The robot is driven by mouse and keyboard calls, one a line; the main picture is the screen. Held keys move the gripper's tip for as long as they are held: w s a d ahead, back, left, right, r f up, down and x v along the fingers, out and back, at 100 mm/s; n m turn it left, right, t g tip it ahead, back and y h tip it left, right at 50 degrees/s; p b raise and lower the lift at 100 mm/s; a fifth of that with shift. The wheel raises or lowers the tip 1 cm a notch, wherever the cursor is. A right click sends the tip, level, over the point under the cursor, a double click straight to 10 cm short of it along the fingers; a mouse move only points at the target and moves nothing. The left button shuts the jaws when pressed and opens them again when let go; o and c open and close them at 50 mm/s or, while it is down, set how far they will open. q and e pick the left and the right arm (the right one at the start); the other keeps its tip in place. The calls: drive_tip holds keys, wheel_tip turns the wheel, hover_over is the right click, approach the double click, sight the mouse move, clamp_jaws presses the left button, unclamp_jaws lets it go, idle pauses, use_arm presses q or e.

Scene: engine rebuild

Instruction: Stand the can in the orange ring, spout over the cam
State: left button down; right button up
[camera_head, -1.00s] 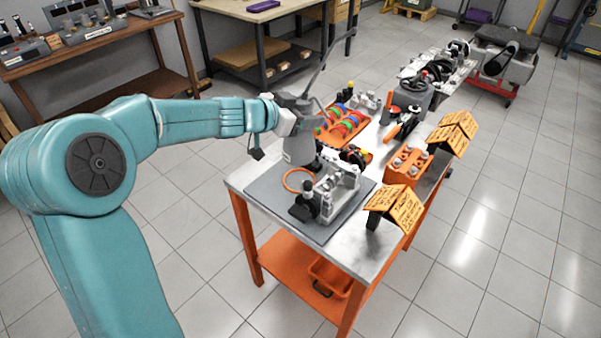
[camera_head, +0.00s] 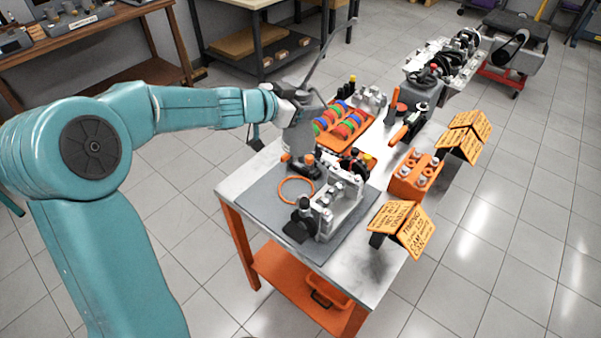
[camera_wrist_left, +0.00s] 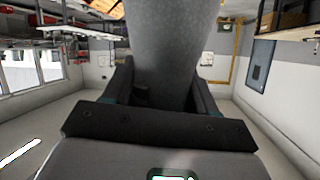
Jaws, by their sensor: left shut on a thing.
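A grey can (camera_head: 299,139) with a long thin spout is held upright in my left gripper (camera_head: 290,108). In the left wrist view the can's grey body (camera_wrist_left: 175,45) stands between the two dark fingers of the gripper (camera_wrist_left: 163,92). The orange ring (camera_head: 297,191) lies empty on the grey mat, below the can in the head view. The can appears above the bench, apart from the ring; its exact height is hard to tell. Its spout rises up and to the right. A grey engine part (camera_head: 338,206), perhaps holding the cam, stands right of the ring. My right gripper is not shown.
The grey mat (camera_head: 257,206) covers the near end of the steel-topped bench (camera_head: 236,182). Orange-tipped parts stand behind the ring, partly behind the can. An orange tray (camera_head: 351,137) of coloured rings, an orange block (camera_head: 413,178) and orange sign cards (camera_head: 403,226) take up the rest.

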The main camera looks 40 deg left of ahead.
use_arm(q)
wheel_tip(320, 180, down, 12)
drive_tip(key=b, duration=0.5)
drive_tip(key=shift+s+a+r, duration=0.1)
drive_tip(key=shift+s+a+f, duration=0.1)
drive_tip(key=shift+s+f, duration=0.1)
drive_tip(key=shift+f, duration=0.35)
wheel_tip(320, 180, down, 4)
drive_tip(key=shift+f+b, duration=0.1)
drive_tip(key=shift+b, duration=0.9)
